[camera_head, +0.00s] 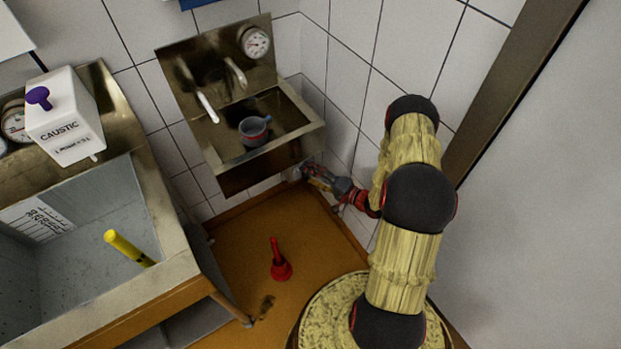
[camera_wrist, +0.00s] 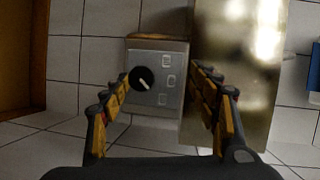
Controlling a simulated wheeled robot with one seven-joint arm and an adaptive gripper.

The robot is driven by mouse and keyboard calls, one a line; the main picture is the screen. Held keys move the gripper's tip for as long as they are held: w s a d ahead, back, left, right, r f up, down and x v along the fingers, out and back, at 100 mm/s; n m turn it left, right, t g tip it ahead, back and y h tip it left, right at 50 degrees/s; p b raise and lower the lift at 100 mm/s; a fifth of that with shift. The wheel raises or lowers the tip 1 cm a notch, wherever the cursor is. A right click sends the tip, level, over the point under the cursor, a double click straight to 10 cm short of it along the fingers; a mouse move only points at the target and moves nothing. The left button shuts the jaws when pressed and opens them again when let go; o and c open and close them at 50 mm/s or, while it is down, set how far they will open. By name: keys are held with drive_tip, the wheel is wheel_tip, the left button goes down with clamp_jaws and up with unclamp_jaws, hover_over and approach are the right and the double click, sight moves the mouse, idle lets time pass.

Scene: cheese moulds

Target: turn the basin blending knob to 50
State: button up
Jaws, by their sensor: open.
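The knob (camera_wrist: 142,79) is a round black dial with a white pointer line slanting down to the right. It sits on a grey panel (camera_wrist: 163,97) with several small pale labels that I cannot read. My gripper (camera_wrist: 166,77) is open and empty, its yellow-black fingers pointing at the panel. The knob shows between the fingers, close to the left one; whether they touch it I cannot tell. In the head view my gripper (camera_head: 308,173) is at the lower right of the metal wall basin (camera_head: 268,153), where the knob cannot be made out.
The basin holds a grey cup (camera_head: 254,130) and has white levers (camera_head: 207,107) and a gauge (camera_head: 256,42) above it. A larger sink (camera_head: 178,273) with a white caustic container (camera_head: 66,120) stands left. A red object (camera_head: 280,266) is on the floor. Tiled walls are close.

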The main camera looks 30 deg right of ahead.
drive_tip(key=o, duration=0.7)
drive_tip(key=r, duration=0.4)
drive_tip(key=shift+w+d, duration=0.2)
drive_tip(key=shift+w, duration=0.15)
drive_tip(key=r, duration=0.1)
drive_tip(key=s+r, duration=0.1)
drive_tip(key=r, duration=0.1)
drive_tip(key=shift+a, duration=0.1)
drive_tip(key=c, duration=0.7)
drive_tip(key=shift+w, duration=0.2)
drive_tip(key=shift+s+r, duration=0.1)
drive_tip(key=shift+r, duration=0.25)
drive_tip(key=shift+f, duration=0.1)
